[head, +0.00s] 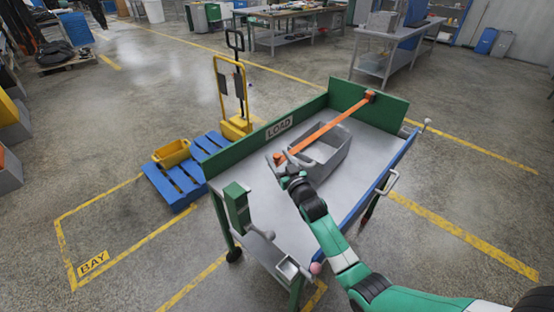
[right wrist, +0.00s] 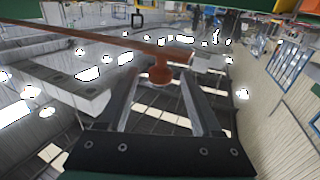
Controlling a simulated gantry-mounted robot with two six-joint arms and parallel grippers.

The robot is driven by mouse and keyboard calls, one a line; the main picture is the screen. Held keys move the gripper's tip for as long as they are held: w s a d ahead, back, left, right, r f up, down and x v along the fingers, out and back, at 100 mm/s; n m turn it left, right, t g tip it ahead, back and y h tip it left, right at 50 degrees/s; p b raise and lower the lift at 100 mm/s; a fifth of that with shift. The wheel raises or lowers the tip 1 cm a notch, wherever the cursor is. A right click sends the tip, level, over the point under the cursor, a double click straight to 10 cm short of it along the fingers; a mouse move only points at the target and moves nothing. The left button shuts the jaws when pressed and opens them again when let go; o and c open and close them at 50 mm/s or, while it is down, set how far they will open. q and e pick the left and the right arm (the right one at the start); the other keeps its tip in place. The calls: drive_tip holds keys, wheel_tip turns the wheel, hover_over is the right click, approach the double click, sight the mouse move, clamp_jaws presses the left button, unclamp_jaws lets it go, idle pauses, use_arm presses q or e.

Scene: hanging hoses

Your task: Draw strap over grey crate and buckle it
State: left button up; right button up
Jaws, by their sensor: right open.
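The grey crate (head: 333,160) sits on the grey deck of a green-sided cart. The orange strap (head: 322,131) runs from an orange anchor (head: 369,96) on the green end board, diagonally past the crate's upper side, to a knob-like end (head: 279,158). My right gripper (head: 277,164) is at that end, left of the crate. In the right wrist view my gripper (right wrist: 162,84) is open, with the strap's end (right wrist: 160,74) between or just beyond its fingertips; contact is unclear. My left gripper is not in view.
A green post (head: 237,204) with a grey fitting stands at the cart's near left corner, beside a small grey tray (head: 288,268). The long LOAD board (head: 280,128) edges the far left side. A blue pallet (head: 181,184) stands outside. The deck's near part is clear.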

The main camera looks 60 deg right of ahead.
drive_tip(key=shift+x, duration=0.8)
clamp_jaws()
idle(0.9)
